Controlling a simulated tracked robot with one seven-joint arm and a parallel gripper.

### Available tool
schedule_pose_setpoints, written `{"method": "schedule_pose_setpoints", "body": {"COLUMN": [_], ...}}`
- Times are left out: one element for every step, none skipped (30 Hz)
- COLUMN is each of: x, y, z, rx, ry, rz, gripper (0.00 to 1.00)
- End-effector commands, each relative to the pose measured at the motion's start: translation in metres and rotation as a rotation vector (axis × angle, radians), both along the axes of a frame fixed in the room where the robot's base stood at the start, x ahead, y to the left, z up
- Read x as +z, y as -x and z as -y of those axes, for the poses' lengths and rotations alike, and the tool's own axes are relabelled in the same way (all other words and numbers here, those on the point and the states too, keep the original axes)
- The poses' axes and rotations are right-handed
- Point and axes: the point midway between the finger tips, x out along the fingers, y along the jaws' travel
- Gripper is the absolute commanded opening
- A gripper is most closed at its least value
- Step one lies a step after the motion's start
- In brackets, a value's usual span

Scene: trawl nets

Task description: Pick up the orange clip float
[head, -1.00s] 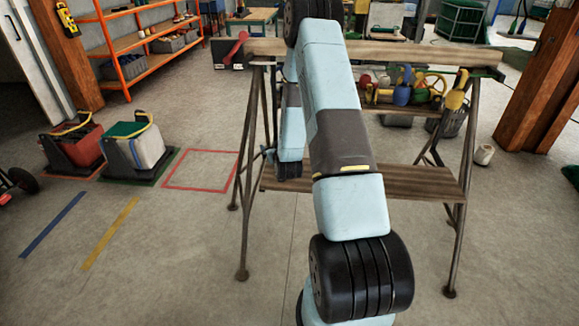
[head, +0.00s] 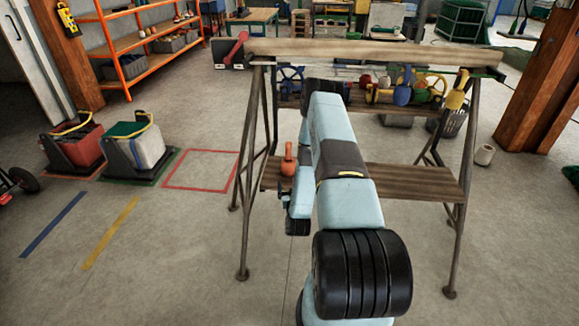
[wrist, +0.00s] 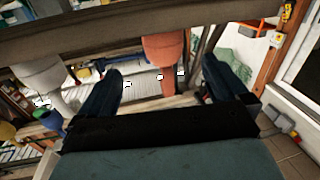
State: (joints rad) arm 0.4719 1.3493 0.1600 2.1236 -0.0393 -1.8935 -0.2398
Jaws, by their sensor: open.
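The orange clip float (head: 288,162) stands at the left end of the lower wooden shelf of the trestle rack in the head view, narrow end up. In the wrist view the orange float (wrist: 160,50) shows ahead, between the two dark fingers. My gripper (wrist: 162,74) is open, with one finger to each side of the float's line and nothing held. In the head view my gripper (head: 284,198) is low, just in front of the shelf's left end and below the float; my arm hides part of it.
The trestle's top beam (head: 375,52) spans above the shelf (head: 415,183). Behind hang or stand coloured floats, including a blue one (head: 402,94) and a yellow one (head: 456,92). A pale float (wrist: 42,78) is left in the wrist view.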

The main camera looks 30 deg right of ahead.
Motion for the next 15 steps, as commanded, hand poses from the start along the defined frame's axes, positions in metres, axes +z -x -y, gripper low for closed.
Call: {"method": "schedule_pose_setpoints", "body": {"x": [0.001,0.002,0.002,0.002,0.002,0.002,0.002,0.002,0.001,0.002,0.001,0.001,0.001,0.001,0.001], "y": [-0.008,-0.013,-0.020,-0.025,-0.030,-0.036,-0.041,-0.045,-0.051,-0.054,-0.057,-0.061,-0.063,-0.065,-0.066], "z": [0.004,0.006,0.009,0.011,0.013,0.015,0.017,0.019,0.021,0.023,0.024,0.025,0.026,0.027,0.028], "rx": [-0.002,-0.002,-0.002,-0.002,-0.002,-0.001,-0.001,-0.001,-0.001,-0.001,0.000,0.000,0.000,0.000,0.000], "ry": [0.002,0.002,0.002,0.002,0.002,0.001,0.002,0.001,0.001,0.001,0.001,0.000,0.001,0.001,0.000], "rz": [0.004,0.004,0.004,0.004,0.005,0.003,0.004,0.003,0.003,0.003,0.002,0.001,0.002,0.002,0.001], "gripper": [1.00,1.00,1.00,1.00,1.00,1.00,1.00,1.00,1.00,1.00,1.00,1.00,1.00,1.00,1.00]}}
